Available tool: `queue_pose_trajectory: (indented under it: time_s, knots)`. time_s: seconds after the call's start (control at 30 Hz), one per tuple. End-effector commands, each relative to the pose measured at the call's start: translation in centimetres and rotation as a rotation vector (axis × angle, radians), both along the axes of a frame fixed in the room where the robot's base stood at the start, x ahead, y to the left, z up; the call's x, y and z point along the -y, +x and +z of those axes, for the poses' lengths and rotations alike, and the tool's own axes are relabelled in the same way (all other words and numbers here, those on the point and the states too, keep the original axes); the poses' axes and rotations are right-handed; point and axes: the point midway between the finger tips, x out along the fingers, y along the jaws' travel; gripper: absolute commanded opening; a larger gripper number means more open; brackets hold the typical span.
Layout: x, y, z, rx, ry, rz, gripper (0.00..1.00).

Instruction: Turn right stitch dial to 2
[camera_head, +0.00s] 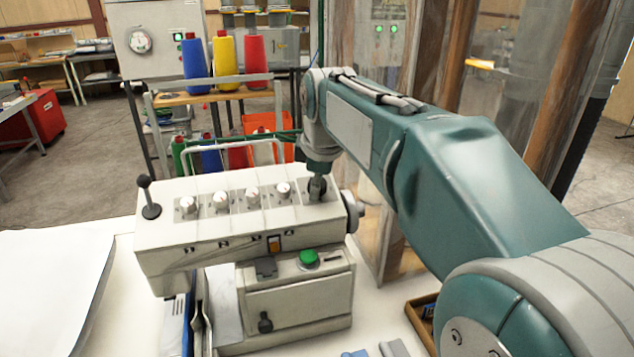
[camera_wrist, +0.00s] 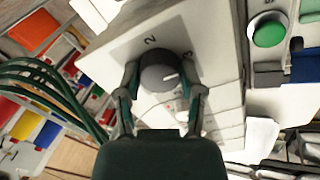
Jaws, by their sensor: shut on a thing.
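The right stitch dial (camera_wrist: 158,72) is a round grey knob on the sewing machine's cream top panel. In the wrist view its white mark points to the right, nearer the printed 3 (camera_wrist: 187,61) than the printed 2 (camera_wrist: 150,40). My gripper (camera_wrist: 165,80) has one finger on each side of the dial and is shut on it. In the head view my gripper (camera_head: 317,188) reaches down onto the right end of the machine top (camera_head: 240,228) and largely hides this dial.
Several white-capped dials, such as this one (camera_head: 283,190), stand in a row to the left. A black lever (camera_head: 148,196) rises at the machine's left end. A green button (camera_head: 308,258) is on the lower front. Thread spools (camera_head: 225,55) stand on a rack behind.

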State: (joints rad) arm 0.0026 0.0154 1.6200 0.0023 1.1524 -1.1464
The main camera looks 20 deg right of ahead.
Motion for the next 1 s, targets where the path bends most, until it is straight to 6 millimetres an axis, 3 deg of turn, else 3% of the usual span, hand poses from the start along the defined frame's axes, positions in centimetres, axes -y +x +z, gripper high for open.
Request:
queue_pose_trajectory:
  time_s: [0.8,1.0]
  knots:
    - [0.22,-0.07,-0.67,-0.018,-0.307,0.844,0.28]
    - [0.21,-0.06,-0.68,-0.018,-0.326,0.899,0.28]
